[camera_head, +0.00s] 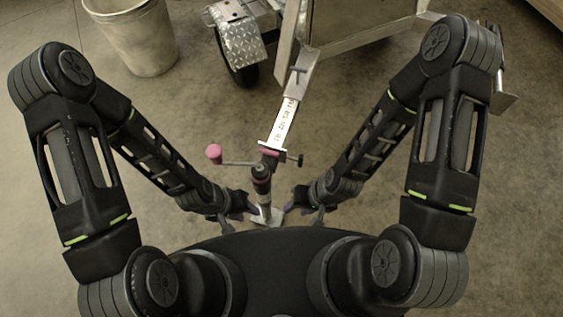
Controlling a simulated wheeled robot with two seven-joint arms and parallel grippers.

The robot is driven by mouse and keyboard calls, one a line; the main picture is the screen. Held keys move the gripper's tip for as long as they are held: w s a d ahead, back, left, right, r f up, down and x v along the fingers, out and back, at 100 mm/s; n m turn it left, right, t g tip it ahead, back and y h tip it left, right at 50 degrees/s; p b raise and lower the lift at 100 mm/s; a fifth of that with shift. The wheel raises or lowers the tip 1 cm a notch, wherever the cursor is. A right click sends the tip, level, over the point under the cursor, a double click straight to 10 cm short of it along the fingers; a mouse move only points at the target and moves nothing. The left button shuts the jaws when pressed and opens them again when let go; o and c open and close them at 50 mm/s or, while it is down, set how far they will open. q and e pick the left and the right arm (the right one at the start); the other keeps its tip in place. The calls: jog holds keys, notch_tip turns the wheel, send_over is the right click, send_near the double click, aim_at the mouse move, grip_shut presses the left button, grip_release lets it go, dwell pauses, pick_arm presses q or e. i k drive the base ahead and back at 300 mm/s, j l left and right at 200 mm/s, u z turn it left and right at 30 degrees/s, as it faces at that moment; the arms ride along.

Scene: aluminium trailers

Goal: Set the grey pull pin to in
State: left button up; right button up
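A trailer drawbar (285,120) runs down the middle of the view to a jack (262,182) with a pink-knobbed crank (214,153). A short dark grey pin with a small head (297,160) sticks out to the right of the jack's mount; it looks like the pull pin, but I cannot tell whether it is in or out. My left gripper (252,210) is low, just left of the jack. My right gripper (291,209) is low, just right of it. Both are below the pin and apart from it. Their fingers are too small and dark to read.
A small grey upright fitting (298,70) stands on the drawbar higher up. The trailer body (350,25) and a wheel with a tread-plate fender (238,40) are at the top. A pale bin (135,35) stands at upper left. The concrete floor on both sides is clear.

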aim_at(298, 69)
jog(key=l+u, duration=0.3)
jog(key=k+l+u, duration=0.25)
jog(key=l, duration=0.25)
jog(key=l+u, duration=0.3)
jog(key=l, duration=0.15)
